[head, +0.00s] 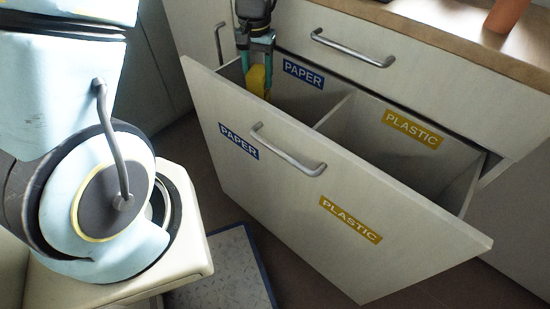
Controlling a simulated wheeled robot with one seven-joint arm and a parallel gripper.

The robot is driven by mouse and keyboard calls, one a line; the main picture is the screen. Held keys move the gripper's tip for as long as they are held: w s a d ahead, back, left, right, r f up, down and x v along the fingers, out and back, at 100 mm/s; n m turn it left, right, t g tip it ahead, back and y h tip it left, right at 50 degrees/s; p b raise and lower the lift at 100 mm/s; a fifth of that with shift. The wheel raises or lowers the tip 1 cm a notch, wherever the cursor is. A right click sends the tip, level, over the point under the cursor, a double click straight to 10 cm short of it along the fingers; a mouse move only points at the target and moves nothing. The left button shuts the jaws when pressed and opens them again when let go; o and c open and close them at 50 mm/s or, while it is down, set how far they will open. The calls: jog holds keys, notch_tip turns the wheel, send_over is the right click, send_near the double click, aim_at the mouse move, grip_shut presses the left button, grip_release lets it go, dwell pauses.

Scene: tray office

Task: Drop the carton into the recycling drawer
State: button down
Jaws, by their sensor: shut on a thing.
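The recycling drawer (372,217) is pulled out and open. A divider (334,110) splits it into a compartment labelled PAPER on the left and one labelled PLASTIC on the right. My gripper (258,90) points down at the back left of the drawer, over or inside the PAPER compartment. It is shut on a yellow thing, likely the carton (257,80), of which only a small part shows between the fingers. The drawer front hides the compartment floors, and I cannot tell how far the carton is above the bottom.
A closed drawer with a metal handle (352,50) sits above, under a wooden counter (470,40). An orange object (504,14) stands on the counter. A blue-edged mat (225,270) lies on the floor left of the drawer.

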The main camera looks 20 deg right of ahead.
aim_at(259, 92)
notch_tip(259, 92, down, 5)
jog(key=b, duration=0.2)
jog(key=shift+b, duration=0.4)
notch_tip(259, 92, down, 9)
jog(key=b, duration=0.1)
jog(key=shift+f, duration=0.15)
jog(key=shift+f, duration=0.15)
jog(key=shift+f+b, duration=0.35)
jog(key=shift+f, duration=0.1)
jog(key=shift+c, duration=1.2)
grip_release()
jog(key=shift+r, duration=0.1)
notch_tip(259, 92, up, 13)
jog(key=shift+r+p, duration=0.1)
jog(key=shift+p, duration=1)
